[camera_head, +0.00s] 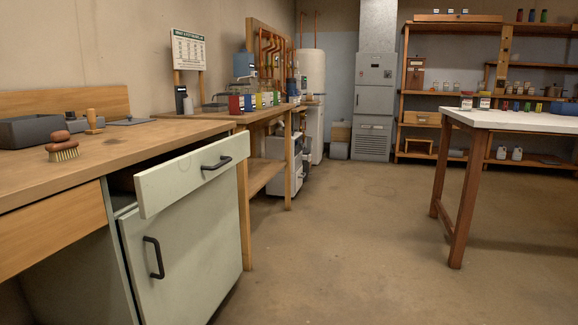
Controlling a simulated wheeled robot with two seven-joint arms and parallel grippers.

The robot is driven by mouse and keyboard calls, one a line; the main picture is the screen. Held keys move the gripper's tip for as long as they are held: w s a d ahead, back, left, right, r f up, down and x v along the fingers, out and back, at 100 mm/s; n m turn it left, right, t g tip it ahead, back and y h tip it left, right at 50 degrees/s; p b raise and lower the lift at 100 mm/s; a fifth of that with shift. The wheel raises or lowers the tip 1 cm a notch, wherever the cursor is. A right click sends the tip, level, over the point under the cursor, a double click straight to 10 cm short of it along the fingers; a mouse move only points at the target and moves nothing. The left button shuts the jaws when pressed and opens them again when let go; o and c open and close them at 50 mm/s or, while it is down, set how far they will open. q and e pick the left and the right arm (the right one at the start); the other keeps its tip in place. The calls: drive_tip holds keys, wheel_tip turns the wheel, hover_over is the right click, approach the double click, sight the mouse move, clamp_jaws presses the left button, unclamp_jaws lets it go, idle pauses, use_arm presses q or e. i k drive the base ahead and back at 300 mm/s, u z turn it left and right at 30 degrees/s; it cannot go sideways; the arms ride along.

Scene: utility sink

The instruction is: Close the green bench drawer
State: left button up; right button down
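The pale green bench drawer (190,174) is under the wooden bench top at the left. It stands partly open, with its front pulled out from the cabinet and a dark gap behind its upper edge. A black bar handle (216,163) is on the right part of its front. Below it is a green cabinet door (185,246) with a black upright handle (154,257); the door looks closed. Neither of my grippers shows in this view.
A brush (62,150), a grey tray (30,131) and a wooden-handled tool (93,122) lie on the bench top (120,146). A white-topped table (520,119) stands at the right. The floor (340,245) between is clear.

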sight(158, 182)
drive_tip(key=z, duration=0.15)
drive_tip(key=i, duration=1.1)
drive_tip(key=u, duration=0.4)
